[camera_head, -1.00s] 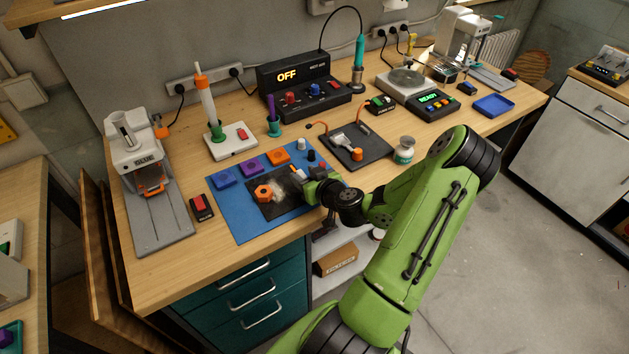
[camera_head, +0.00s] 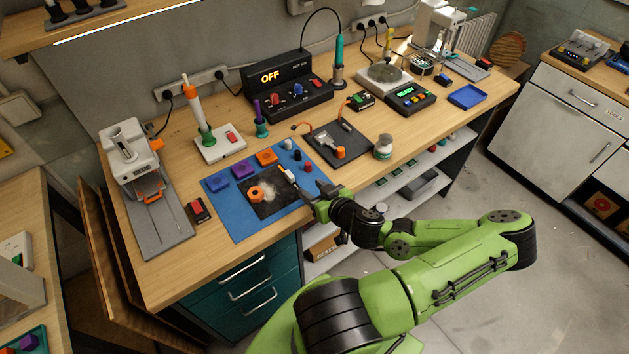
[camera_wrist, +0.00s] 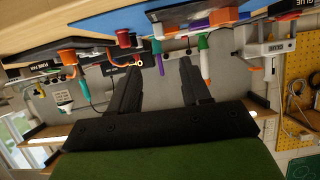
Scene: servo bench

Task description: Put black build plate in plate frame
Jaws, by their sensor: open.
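A black square plate (camera_head: 283,207), which looks like the build plate, lies on a blue mat (camera_head: 217,208) at the bench's front. An orange hexagonal part (camera_head: 257,193) and a pale patch are on it. I cannot tell for certain which thing is the plate frame; a dark flat tray (camera_head: 325,133) lies behind and right of the mat, carrying a metal piece with an orange knob (camera_head: 340,152).
Purple (camera_head: 244,168) and orange blocks line the mat's back edge, with small cylinders to their right. A red-button box (camera_head: 199,210) is left of the mat. The floor at right is clear.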

